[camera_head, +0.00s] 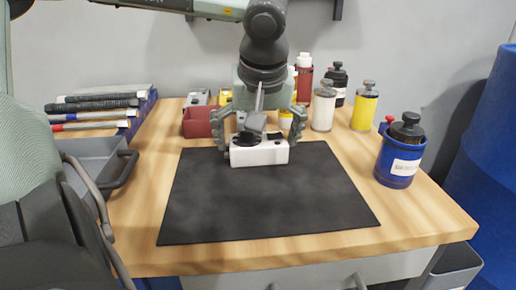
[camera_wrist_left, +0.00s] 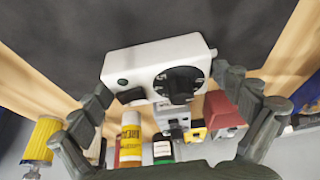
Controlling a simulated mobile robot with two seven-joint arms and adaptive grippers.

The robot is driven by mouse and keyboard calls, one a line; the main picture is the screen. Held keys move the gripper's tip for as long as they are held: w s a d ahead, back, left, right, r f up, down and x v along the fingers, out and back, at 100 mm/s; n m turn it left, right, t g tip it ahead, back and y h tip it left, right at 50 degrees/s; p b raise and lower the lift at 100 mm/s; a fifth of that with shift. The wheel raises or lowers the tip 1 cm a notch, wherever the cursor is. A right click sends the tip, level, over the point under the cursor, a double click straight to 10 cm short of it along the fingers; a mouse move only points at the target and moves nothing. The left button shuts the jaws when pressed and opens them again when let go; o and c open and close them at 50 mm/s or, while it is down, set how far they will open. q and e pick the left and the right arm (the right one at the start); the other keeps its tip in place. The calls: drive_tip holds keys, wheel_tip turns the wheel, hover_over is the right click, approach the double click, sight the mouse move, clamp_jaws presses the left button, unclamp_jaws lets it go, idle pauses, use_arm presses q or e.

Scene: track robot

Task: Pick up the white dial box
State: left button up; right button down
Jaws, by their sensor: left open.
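The white dial box (camera_head: 260,155) stands on the black mat (camera_head: 265,205), near its back edge. It has a black round dial on top. In the left wrist view the white dial box (camera_wrist_left: 135,62) shows its dial and a small dark button. My left gripper (camera_head: 257,137) comes down from above and behind the box. Its open fingers are spread towards the box's two ends. In the left wrist view the fingertips of my left gripper (camera_wrist_left: 162,86) are near both ends; whether they touch is unclear. The right gripper is not in view.
A blue container (camera_head: 397,162) stands at the right of the wooden table (camera_head: 425,215). A grey tray (camera_head: 95,160) is at the left. The mat's front is clear.

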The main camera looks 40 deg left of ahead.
use_arm(q)
drive_tip(key=shift+c, duration=0.5)
drive_tip(key=c, duration=1)
drive_tip(key=shift+r, duration=0.1)
